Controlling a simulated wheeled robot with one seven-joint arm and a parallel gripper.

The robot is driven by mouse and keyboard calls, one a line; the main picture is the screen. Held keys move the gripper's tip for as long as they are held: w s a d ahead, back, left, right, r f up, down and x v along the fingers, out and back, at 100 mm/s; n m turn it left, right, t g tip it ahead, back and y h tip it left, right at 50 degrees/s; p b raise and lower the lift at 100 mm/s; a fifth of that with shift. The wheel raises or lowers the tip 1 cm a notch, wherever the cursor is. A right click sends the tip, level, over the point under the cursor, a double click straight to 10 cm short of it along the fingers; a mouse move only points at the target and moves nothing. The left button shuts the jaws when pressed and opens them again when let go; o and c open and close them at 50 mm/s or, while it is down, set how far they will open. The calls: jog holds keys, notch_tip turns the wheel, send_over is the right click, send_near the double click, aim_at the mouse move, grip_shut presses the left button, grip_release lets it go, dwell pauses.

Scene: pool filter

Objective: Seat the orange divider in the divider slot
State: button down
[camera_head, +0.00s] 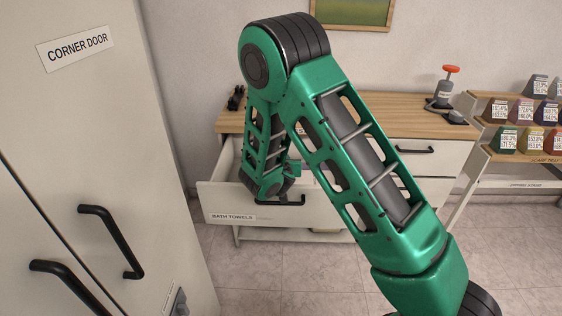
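I cannot make out the orange divider or its slot in this view. A white drawer labelled BATH TOWELS (222,205) is pulled out from the wooden-topped cabinet. My green arm reaches over it and bends down to its front. The end of my arm, with my gripper (292,178), is at the drawer's front edge, near the black handle. My arm's links cover most of the gripper and much of the drawer's inside. The fingers are too small and hidden to tell whether they are open, shut or holding something.
A tall white cabinet labelled CORNER DOOR (110,140) with black handles stands close on the left. The wooden countertop (400,118) bears a grey device with a red-orange knob (451,69) at right. A rack of coloured blocks (520,125) stands far right. Tiled floor lies open below.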

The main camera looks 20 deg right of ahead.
jog(key=shift+f, duration=0.5)
dwell(1.0)
jog(key=shift+r, duration=0.5)
jog(key=shift+f, duration=0.65)
dwell(0.9)
jog(key=shift+r, duration=0.1)
jog(key=shift+r, duration=0.5)
